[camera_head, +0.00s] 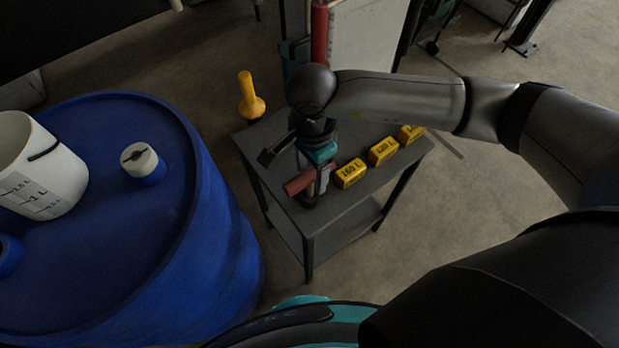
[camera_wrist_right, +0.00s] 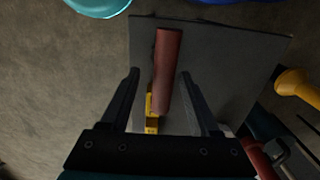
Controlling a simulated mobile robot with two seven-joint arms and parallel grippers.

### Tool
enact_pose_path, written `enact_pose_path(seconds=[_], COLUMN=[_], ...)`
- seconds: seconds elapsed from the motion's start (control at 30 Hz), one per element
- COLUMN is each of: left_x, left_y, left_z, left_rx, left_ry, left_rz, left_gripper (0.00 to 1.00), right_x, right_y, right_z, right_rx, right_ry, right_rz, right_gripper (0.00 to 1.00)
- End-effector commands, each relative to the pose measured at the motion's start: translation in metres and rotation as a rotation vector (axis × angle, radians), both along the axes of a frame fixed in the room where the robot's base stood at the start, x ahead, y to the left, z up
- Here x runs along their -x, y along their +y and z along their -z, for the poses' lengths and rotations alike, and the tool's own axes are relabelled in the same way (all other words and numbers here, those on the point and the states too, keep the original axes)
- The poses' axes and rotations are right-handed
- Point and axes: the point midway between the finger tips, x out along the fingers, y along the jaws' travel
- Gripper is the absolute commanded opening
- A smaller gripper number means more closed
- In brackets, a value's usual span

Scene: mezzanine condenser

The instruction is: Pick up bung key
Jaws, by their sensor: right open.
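A red bar, the likely bung key (camera_head: 299,184), shows by the near edge of the small grey table (camera_head: 352,196). My right gripper (camera_head: 314,186) points down at this edge, partly overlapping the bar. In the right wrist view, the red bar (camera_wrist_right: 167,65) lies lengthwise between the two fingers of the open gripper (camera_wrist_right: 160,76). I cannot tell how far below the fingertips it is. No grip on it shows. The rest of the tool is hidden. My left gripper is not in view.
Several yellow blocks (camera_head: 350,173) stand in a row on the table's right side. A yellow flared object (camera_head: 251,101) stands near its back left corner. A large blue drum (camera_head: 214,235) with a white measuring jug (camera_head: 42,175) on top stands at left.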

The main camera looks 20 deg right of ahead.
Motion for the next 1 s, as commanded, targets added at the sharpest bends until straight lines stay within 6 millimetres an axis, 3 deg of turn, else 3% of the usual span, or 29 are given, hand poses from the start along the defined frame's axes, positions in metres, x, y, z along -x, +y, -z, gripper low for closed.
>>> enact_pose_path(seconds=[0.23, 0.57, 1.0], left_x=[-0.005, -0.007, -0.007], left_y=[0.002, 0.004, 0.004], left_z=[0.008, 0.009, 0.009], left_rx=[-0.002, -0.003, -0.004], left_ry=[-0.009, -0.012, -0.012], left_rz=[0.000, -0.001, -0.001], left_gripper=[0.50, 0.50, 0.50], right_x=[-0.004, -0.004, -0.004], right_y=[0.003, 0.003, 0.003], right_z=[0.039, 0.046, 0.046], right_rx=[0.001, 0.000, 0.000], right_ry=[0.004, 0.001, 0.001], right_rz=[0.000, -0.001, 0.000], right_gripper=[0.62, 0.62, 0.15])
